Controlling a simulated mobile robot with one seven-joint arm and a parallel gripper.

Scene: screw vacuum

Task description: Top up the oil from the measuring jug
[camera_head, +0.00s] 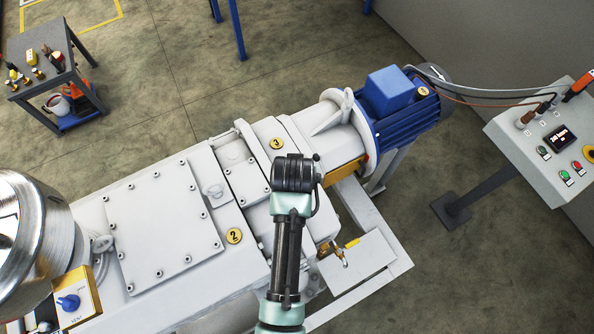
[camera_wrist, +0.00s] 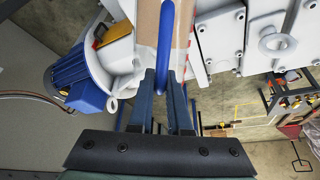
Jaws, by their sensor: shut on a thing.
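In the wrist view, my gripper (camera_wrist: 166,88) is shut on a blue upright handle (camera_wrist: 165,40). Behind the handle is a pale, brownish see-through body (camera_wrist: 183,25), which looks like the measuring jug; its top is cut off by the picture edge, so I cannot tell its oil level or tilt exactly. In the head view my arm reaches over the grey vacuum pump (camera_head: 165,230), and its dark wrist hides the gripper and jug. The pump has yellow number tags, with tag 3 (camera_head: 277,143) just beyond my wrist. I cannot make out an oil filler opening.
A blue motor (camera_head: 405,105) sits at the pump's far right end. A brass valve with a yellow handle (camera_head: 350,244) is right of my arm. A control panel (camera_head: 555,140) stands at right, a shiny metal vessel (camera_head: 30,240) at left, and a tool table (camera_head: 45,60) far left.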

